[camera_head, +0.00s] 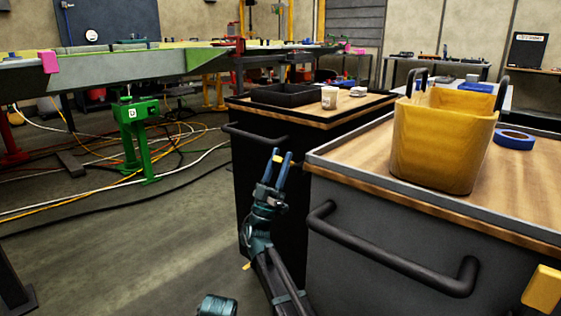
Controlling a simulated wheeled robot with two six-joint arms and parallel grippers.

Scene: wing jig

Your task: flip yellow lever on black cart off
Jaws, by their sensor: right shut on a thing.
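The black cart (280,213) stands at the middle, with a wooden top and a dark bar handle on its left side. My right gripper (280,164) is in front of the cart's side, its blue fingers pointing up. It is shut on a small yellow piece (277,158) between the fingers; I cannot tell whether this piece belongs to the cart. Another small yellow piece (246,267) shows low at the cart's near left corner, beside my right arm. It may be the yellow lever, but it is too small to tell its position. My left gripper is not in view.
A grey cart (365,222) stands close on the right, its bar handle (395,254) jutting out. It carries a yellow bin (440,138) and blue tape (515,139). A yellow block (543,289) shows at its lower right. Cables (180,150) cross the floor by a green stand (133,135).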

